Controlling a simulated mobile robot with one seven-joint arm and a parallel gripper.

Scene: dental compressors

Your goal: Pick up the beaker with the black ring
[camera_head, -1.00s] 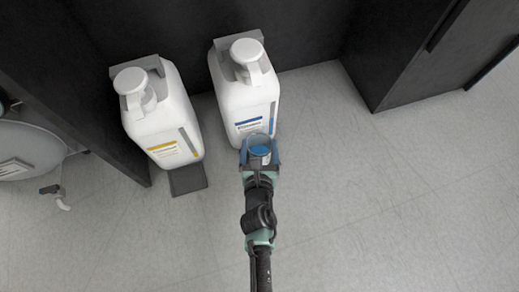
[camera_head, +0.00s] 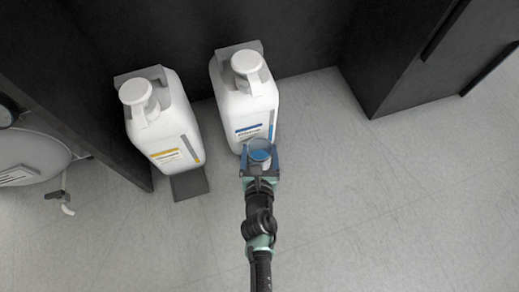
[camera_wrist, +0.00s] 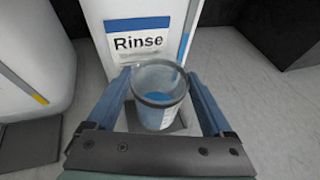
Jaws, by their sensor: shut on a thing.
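The beaker (camera_wrist: 158,95) is clear, with a dark ring around it and blue showing through its wall in the wrist view. It stands between the two fingers of my gripper (camera_wrist: 160,100), which is shut on it. In the head view the beaker (camera_head: 260,152) shows at the end of my gripper (camera_head: 260,162), in front of the blue-labelled bottle. The beaker looks roughly upright. I cannot tell how far it is above the surface below.
A white bottle with a blue "Rinse" label (camera_wrist: 140,40) stands just behind the beaker. A white bottle with a yellow label (camera_head: 165,125) stands to the left, with a dark plate (camera_head: 189,184) in front. Dark cabinets (camera_head: 400,60) stand behind. The floor on the right is clear.

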